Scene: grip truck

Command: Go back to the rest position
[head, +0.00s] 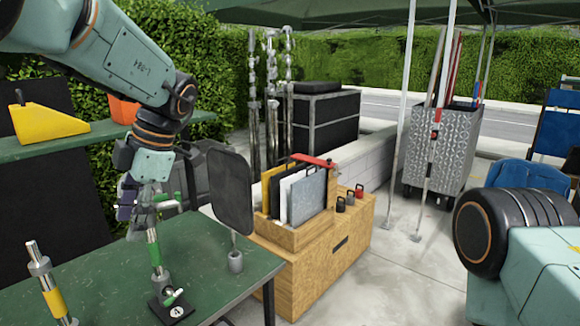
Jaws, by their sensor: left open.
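My left arm comes in from the upper left and bends down over the green table. My left gripper (138,207) is open at the upper part of an upright metal post with a green band (154,250). A second metal post with a yellow band (54,302) stands at the table's left front. My right gripper is not in view.
A dark flat panel (231,190) on a short socket stands at the green table's (225,285) right edge. Beyond it is a wooden crate (290,236) of upright boards. A yellow wedge (45,122) sits on a back shelf. A metal cart (440,150) stands farther right on paving.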

